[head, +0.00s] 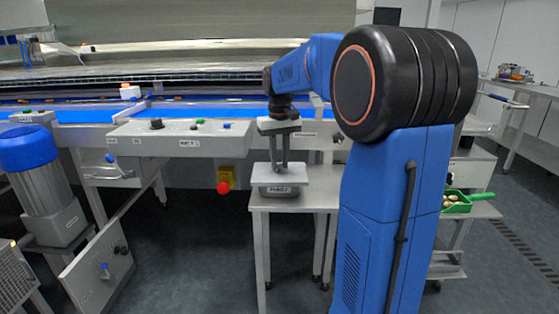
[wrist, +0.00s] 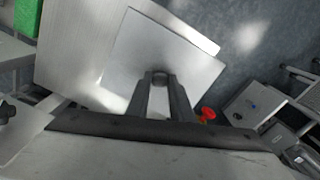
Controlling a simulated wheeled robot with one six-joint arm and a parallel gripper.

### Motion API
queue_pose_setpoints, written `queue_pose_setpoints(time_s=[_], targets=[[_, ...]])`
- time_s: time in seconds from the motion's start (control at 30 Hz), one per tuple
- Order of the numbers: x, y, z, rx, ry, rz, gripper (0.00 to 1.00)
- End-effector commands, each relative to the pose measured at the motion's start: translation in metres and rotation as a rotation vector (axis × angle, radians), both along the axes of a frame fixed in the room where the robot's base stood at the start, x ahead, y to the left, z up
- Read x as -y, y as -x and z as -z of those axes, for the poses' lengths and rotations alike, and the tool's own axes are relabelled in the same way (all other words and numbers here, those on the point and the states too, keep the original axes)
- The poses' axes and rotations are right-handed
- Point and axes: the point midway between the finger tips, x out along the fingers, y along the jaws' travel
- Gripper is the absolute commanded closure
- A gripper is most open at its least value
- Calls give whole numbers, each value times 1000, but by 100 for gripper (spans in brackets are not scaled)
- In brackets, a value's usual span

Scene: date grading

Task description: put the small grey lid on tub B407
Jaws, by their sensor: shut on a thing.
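The small grey lid (head: 298,175) is a flat, light grey square plate. My gripper (head: 280,166) is shut on a grip at its middle, from above. The wrist view shows the lid (wrist: 185,62) held between the two dark fingers. The grey tub (head: 267,192) stands on a small metal table directly below the lid, with a label on its front too small to read surely. The lid looks roughly level and covers the tub's top. I cannot tell whether lid and tub touch. In the wrist view the lid hides the tub.
The metal table (head: 318,202) has bare room right of the tub, partly behind my arm. A control box (head: 180,138) and a red stop button (head: 224,187) are to the left. A green tray (head: 458,206) with dates stands at the right.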

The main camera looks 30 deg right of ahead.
Motion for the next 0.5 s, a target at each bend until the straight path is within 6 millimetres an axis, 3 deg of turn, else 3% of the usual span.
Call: queue_pose_setpoints(time_s=[0.43,0.47,0.5], targets=[[0,0,5,-1,0,0,100],[0,0,5,-1,0,0,78],[0,0,5,-1,0,0,68]])
